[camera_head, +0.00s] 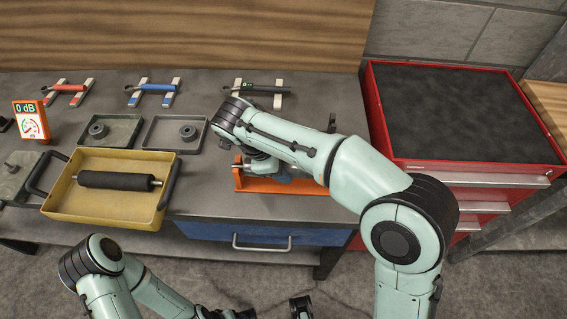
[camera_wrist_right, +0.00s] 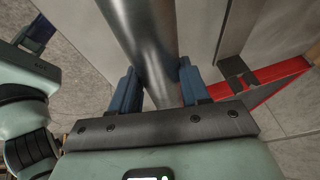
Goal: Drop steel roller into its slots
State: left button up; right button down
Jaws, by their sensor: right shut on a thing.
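The steel roller is a smooth grey metal cylinder (camera_wrist_right: 146,40), seen close in the right wrist view. My right gripper (camera_wrist_right: 157,88) has its two blue fingers on either side of it and is shut on it. In the head view the right arm reaches over the orange cradle (camera_head: 262,187) on the bench, and this gripper (camera_head: 283,176) is low over the cradle, partly hidden by the arm. Only a short grey end of the roller (camera_head: 241,171) shows there. The slots are hidden, so I cannot tell whether the roller touches them. My left arm is low in front of the bench; its fingers are unclear.
A yellow tray (camera_head: 100,213) holding a black roller (camera_head: 118,180) stands at left. Grey trays (camera_head: 148,133) hold ring parts. A 0 dB meter (camera_head: 31,120) stands far left. A red tool cabinet (camera_head: 460,176) is at right.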

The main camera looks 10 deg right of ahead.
jog(key=shift+f+b, duration=0.45)
jog(key=shift+f, duration=0.15)
jog(key=shift+c, duration=2.4)
grip_release()
jog(key=w+p+v, duration=0.1)
jog(key=p+v, duration=0.2)
jog(key=v, duration=1)
jog(key=shift+s+r, duration=0.2)
jog(key=shift+s, duration=0.3)
